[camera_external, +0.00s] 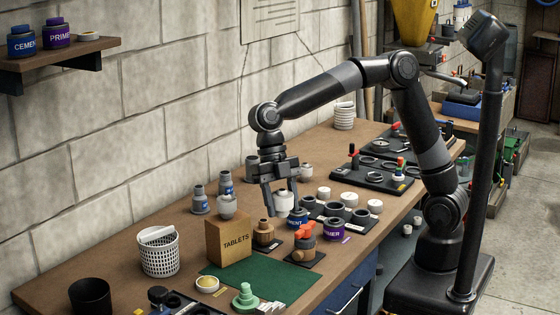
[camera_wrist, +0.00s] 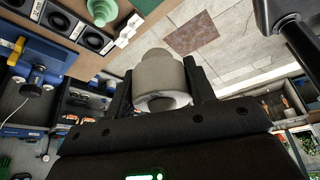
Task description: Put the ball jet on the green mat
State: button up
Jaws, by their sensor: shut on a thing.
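The ball jet (camera_external: 284,203) is a small white-grey fitting held between the fingers of my gripper (camera_external: 281,198). In the wrist view the ball jet (camera_wrist: 160,78) sits between both fingers of my gripper (camera_wrist: 158,90), with a round lower ring showing. It is above the bench, over the area behind the orange-handled valve. The green mat (camera_external: 275,281) lies flat near the bench's front edge, lower and nearer the camera than my gripper. Part of the mat is hidden behind a box and a green stepped fitting.
The orange-handled valve (camera_external: 305,243) is right of the mat. A green stepped fitting (camera_external: 245,297) stands at its front. The mat's middle is clear.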

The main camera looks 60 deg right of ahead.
aim_at(283, 290)
jog(key=f, duration=2.1)
jog(key=shift+w+f, duration=0.2)
jog(key=shift+d+f, duration=0.1)
jog(key=o, duration=1)
jog(key=shift+c, duration=0.2)
jog(key=v, duration=1.2)
jog(key=shift+w+d, duration=0.1)
